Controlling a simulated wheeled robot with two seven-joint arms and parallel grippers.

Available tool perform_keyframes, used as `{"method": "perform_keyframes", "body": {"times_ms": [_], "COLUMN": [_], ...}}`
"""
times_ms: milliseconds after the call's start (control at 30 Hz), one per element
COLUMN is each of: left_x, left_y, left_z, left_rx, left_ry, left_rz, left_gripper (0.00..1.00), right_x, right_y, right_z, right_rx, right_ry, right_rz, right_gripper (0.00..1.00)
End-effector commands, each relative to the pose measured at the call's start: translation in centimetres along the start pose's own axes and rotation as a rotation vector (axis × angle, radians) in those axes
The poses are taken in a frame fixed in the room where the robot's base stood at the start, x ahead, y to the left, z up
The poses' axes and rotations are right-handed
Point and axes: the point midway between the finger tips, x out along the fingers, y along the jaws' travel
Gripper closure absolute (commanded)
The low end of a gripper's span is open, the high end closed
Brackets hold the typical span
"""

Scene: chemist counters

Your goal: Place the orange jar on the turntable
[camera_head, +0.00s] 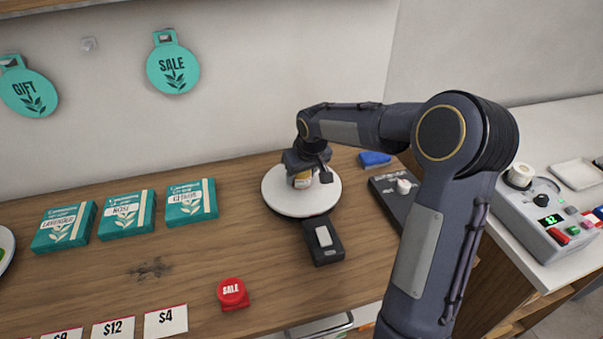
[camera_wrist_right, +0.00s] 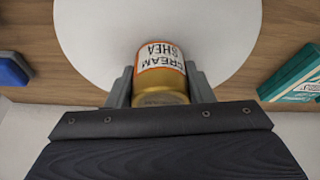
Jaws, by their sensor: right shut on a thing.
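The orange jar (camera_head: 301,181) has an orange-edged white label reading "SHEA CREAM" and a gold end in the right wrist view (camera_wrist_right: 162,75). My right gripper (camera_head: 309,176) is shut on it, with one finger on each side of the jar. The turntable (camera_head: 282,204) is a round white disc on the wooden counter, and the jar is over its middle. The turntable also fills the background in the right wrist view (camera_wrist_right: 90,40). I cannot tell whether the jar's base touches the disc. My left gripper is not in view.
Several teal boxes (camera_head: 191,203) lie left of the turntable. A black device (camera_head: 323,242) adjoins its front. A red SALE button (camera_head: 232,293) and price cards (camera_head: 166,322) lie nearer. A blue block (camera_head: 375,159) and a dark scale-like device (camera_head: 385,186) stand to the right.

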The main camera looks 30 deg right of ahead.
Motion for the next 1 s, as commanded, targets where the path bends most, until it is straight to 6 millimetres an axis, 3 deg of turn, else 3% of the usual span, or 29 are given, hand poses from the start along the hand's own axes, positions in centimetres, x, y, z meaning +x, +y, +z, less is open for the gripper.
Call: {"method": "perform_keyframes", "body": {"times_ms": [267,300,467,833,1000], "left_x": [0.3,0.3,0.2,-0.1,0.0], "left_y": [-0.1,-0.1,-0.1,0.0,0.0], "left_z": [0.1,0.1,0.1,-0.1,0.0], "left_rx": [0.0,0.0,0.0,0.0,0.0], "left_ry": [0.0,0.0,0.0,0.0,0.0], "left_rz": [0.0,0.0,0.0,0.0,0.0], "left_gripper": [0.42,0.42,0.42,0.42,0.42], "right_x": [0.3,0.3,0.2,-0.4,-3.2], "right_y": [0.0,0.0,0.0,0.0,0.1], "right_z": [0.1,0.1,0.1,-0.1,-0.1], "right_rx": [0.0,0.0,0.0,0.001,0.002], "right_ry": [0.0,0.0,0.0,0.001,0.006], "right_rz": [0.0,0.0,0.0,0.001,0.002], "right_gripper": [0.77,0.51,0.31,0.31,0.31]}}
